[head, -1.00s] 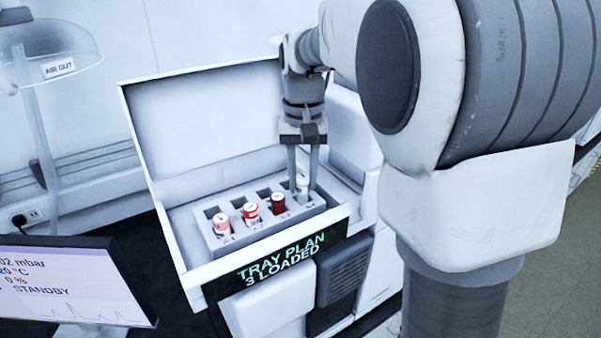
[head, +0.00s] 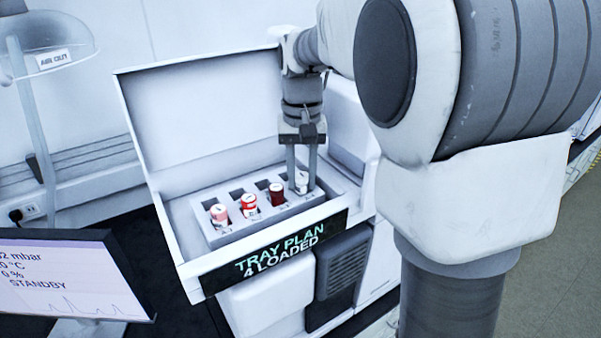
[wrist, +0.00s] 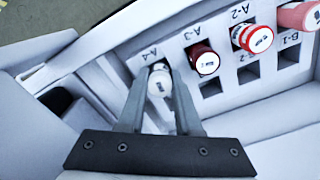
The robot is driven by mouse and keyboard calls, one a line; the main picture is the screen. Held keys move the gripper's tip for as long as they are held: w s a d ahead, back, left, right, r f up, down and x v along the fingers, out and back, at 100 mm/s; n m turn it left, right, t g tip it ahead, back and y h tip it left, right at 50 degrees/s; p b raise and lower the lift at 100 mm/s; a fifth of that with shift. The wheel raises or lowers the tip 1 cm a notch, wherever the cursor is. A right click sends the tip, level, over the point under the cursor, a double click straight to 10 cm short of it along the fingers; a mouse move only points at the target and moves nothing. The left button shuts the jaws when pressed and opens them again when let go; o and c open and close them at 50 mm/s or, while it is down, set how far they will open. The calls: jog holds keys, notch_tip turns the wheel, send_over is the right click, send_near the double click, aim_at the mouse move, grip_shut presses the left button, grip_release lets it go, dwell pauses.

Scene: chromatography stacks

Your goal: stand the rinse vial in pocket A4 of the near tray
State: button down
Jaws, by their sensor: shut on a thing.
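The rinse vial (head: 302,182), white-capped, stands in the near-row pocket at the right end of the grey tray (head: 228,238). The wrist view shows the vial (wrist: 160,84) at the pocket labelled A-4. My gripper (head: 302,186) points down with its fingers on both sides of the vial, shut on it; the fingers also show in the wrist view (wrist: 160,92). The vial's lower part is hidden in the pocket. The display (head: 290,253) on the front reads "TRAY PLAN 4 LOADED".
A dark red vial (head: 277,194) stands in A-3, a red-and-white vial (head: 249,204) in A-2 and a pink vial (head: 220,214) left of them. The far row of pockets looks empty. The open lid (head: 200,125) rises behind. A monitor (head: 70,278) stands at lower left.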

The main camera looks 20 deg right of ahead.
jog(key=c, duration=0.5)
grip_release()
jog(key=o, duration=0.4)
jog(key=shift+r, duration=0.1)
notch_tip(320, 180, up, 5)
jog(key=p, duration=0.4)
jog(key=shift+f, duration=0.2)
jog(key=shift+r, duration=1.05)
